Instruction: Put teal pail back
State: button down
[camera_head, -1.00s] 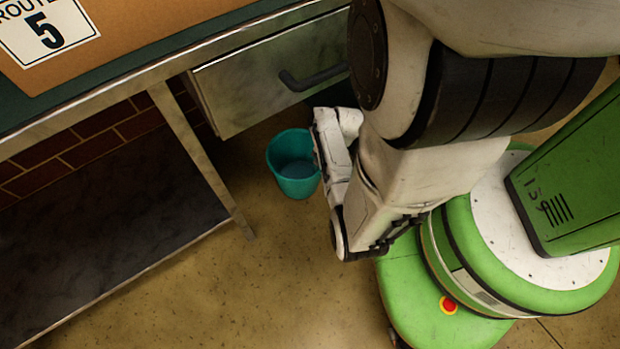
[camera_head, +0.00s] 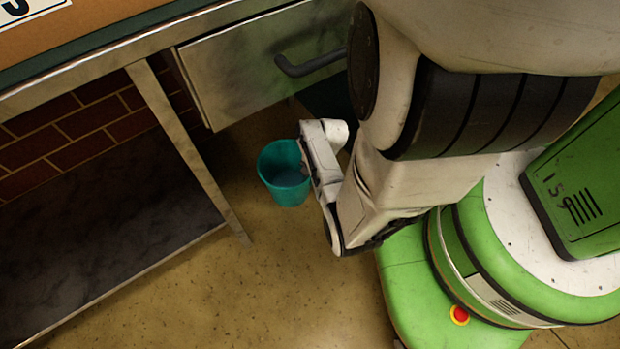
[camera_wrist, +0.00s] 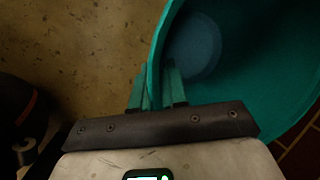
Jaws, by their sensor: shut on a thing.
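The teal pail (camera_head: 285,174) is upright with its open mouth facing up, in front of the drawer and to the left of my arm in the head view. My gripper (camera_head: 306,168) is at the pail's right side. In the wrist view my gripper (camera_wrist: 158,88) is shut on the near rim of the pail (camera_wrist: 230,70), one finger on each side of its wall. The pail's inside looks empty, with a bluish bottom. Whether the pail touches the floor cannot be told. The fingertips are mostly hidden in the head view.
A metal drawer (camera_head: 250,75) with a dark handle (camera_head: 310,64) is under the worktop (camera_head: 120,75). A table leg (camera_head: 190,150) and a dark low shelf (camera_head: 100,235) stand to the left. The speckled floor (camera_head: 230,290) in front is clear. A cardboard box (camera_head: 100,20) sits on top.

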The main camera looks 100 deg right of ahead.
jog(key=c, duration=1.6)
grip_release()
jog(key=shift+f, duration=0.15)
jog(key=o, duration=0.5)
jog(key=shift+c, duration=0.2)
jog(key=p+v, duration=0.6)
jog(key=v, duration=0.6)
jog(key=shift+s+a, duration=0.1)
jog(key=shift+a, duration=0.05)
